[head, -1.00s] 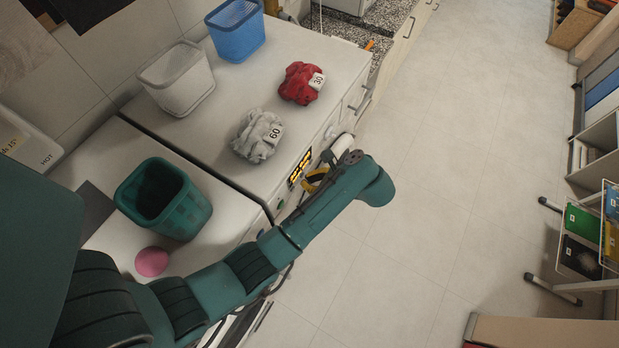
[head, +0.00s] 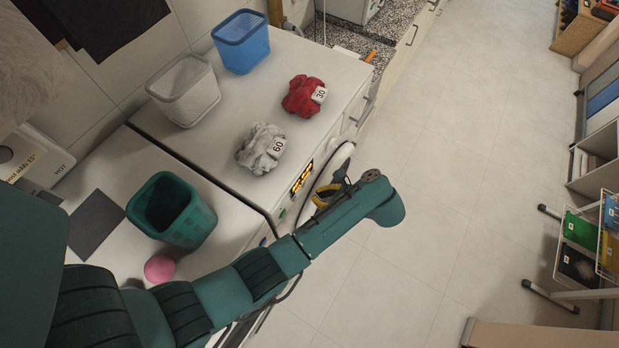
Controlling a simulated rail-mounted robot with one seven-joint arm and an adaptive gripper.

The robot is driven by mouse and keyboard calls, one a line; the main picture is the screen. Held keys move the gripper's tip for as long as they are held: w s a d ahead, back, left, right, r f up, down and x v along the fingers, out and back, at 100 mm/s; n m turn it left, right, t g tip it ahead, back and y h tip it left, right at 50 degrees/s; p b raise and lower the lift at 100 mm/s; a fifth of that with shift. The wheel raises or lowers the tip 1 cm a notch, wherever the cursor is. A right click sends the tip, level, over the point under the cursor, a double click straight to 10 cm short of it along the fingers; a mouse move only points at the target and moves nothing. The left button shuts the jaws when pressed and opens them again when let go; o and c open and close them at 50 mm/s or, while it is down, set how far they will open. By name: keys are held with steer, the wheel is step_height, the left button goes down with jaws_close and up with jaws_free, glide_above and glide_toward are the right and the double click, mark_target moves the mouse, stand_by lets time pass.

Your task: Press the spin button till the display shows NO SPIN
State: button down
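The washing machine's display (head: 302,180) glows orange on the front panel, at the machine's top front edge. Its text is too small to read. A green button (head: 282,213) shows on the panel to the left of the display. I cannot tell which control is the spin button. My gripper (head: 338,188), partly yellow, is in front of the machine, just right of the display. My forearm hides part of it, and I cannot see whether its fingers are open or touching the panel.
On the machine tops are a grey cloth pile tagged 60 (head: 262,148), a red pile tagged 30 (head: 304,96), a white basket (head: 184,92), a blue basket (head: 241,42), a green basket (head: 172,210) and a pink ball (head: 160,269).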

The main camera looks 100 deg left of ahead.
steer(key=p+v, duration=0.3)
steer(key=v, duration=0.6)
steer(key=shift+r, duration=0.25)
steer(key=shift+w, duration=0.1)
stand_by(0.5)
